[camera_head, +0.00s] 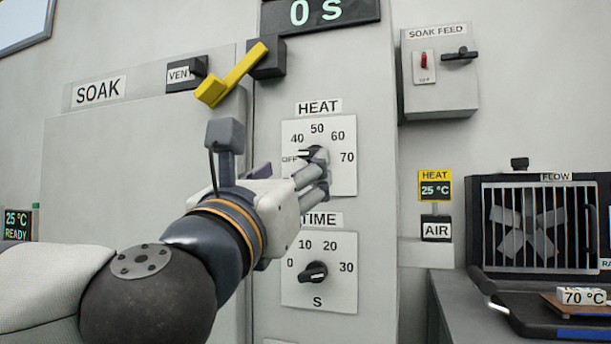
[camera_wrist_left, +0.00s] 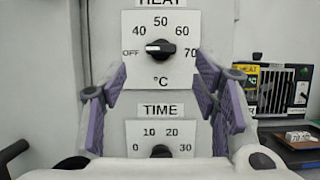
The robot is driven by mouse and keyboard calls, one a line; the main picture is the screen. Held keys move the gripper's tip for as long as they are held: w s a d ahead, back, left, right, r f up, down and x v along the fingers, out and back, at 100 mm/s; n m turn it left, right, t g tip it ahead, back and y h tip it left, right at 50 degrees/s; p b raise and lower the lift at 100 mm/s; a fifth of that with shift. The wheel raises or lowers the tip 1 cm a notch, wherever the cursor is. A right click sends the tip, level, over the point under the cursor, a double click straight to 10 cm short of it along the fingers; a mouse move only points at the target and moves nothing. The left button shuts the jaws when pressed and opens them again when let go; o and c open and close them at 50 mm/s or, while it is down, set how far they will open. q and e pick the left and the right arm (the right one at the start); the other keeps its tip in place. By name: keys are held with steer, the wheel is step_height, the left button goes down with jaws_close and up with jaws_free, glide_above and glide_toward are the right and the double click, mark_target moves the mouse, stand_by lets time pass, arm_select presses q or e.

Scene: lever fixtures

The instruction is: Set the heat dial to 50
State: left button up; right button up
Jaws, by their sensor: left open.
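The heat dial (camera_head: 309,154) is a black knob on a white plate marked OFF, 40, 50, 60 and 70. In the left wrist view the heat dial (camera_wrist_left: 160,48) has its white pointer turned left to OFF. My left gripper (camera_head: 318,174) is in front of the lower part of the heat plate and partly hides the knob in the head view. In the left wrist view my left gripper (camera_wrist_left: 162,82) is open and empty, its purple-padded fingers spread to either side, below the knob. No contact with the knob shows. My right gripper is not in view.
The time dial (camera_head: 314,272) sits below on the same panel. A yellow lever (camera_head: 232,74) juts out at the upper left, above my wrist. A soak feed box (camera_head: 440,70) is on the right wall, and a barred flow unit (camera_head: 535,230) stands at the right.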

mark_target(310, 155)
arm_select(q)
steer(key=p+x, duration=0.1)
steer(key=x, duration=0.7)
steer(key=shift+w+d, duration=0.1)
steer(key=shift+w, duration=0.15)
steer(key=c, duration=1.2)
